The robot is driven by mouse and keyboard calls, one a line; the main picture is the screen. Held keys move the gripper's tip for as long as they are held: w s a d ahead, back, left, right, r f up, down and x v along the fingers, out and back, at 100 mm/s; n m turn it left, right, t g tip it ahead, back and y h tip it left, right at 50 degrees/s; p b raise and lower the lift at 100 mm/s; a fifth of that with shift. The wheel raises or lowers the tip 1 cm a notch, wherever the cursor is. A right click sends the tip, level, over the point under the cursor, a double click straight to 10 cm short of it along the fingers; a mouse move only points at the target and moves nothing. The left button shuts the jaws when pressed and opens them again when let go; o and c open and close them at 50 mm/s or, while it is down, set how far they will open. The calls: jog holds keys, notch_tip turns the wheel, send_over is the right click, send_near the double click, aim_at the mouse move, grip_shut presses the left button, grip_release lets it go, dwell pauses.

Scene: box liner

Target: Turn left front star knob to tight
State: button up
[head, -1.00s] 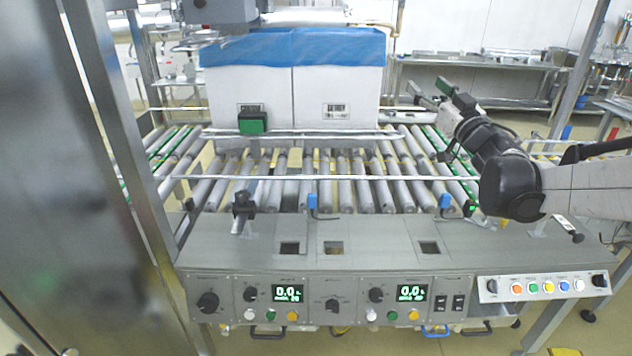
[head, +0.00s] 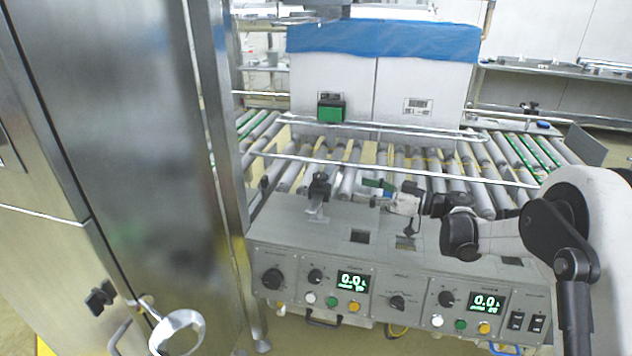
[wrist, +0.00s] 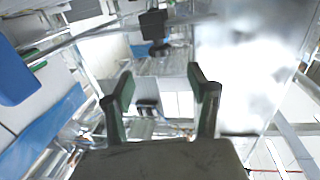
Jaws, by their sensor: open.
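The left front star knob (head: 321,186) is black and sits on a clamp post at the front left of the roller conveyor. My gripper (head: 367,186) has green fingers and is to the right of the knob, apart from it, pointing left over the front edge of the rollers. In the wrist view my gripper (wrist: 160,82) is open with nothing between its fingers. A dark knob-like part (wrist: 153,25) shows beyond the fingertips there; it is probably the same knob. Whether the knob is tight cannot be seen.
A white box with blue liner (head: 385,42) stands on the rollers behind. A guide rail (head: 400,171) crosses behind the knob. The control panel (head: 330,285) is below, and a steel cabinet (head: 120,130) stands close on the left.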

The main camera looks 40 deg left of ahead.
aim_at(320, 178)
jog(key=b+x, duration=0.3)
jog(key=x, duration=1)
jog(key=shift+a, duration=0.15)
jog(key=shift+c, duration=0.5)
jog(key=c, duration=1.1)
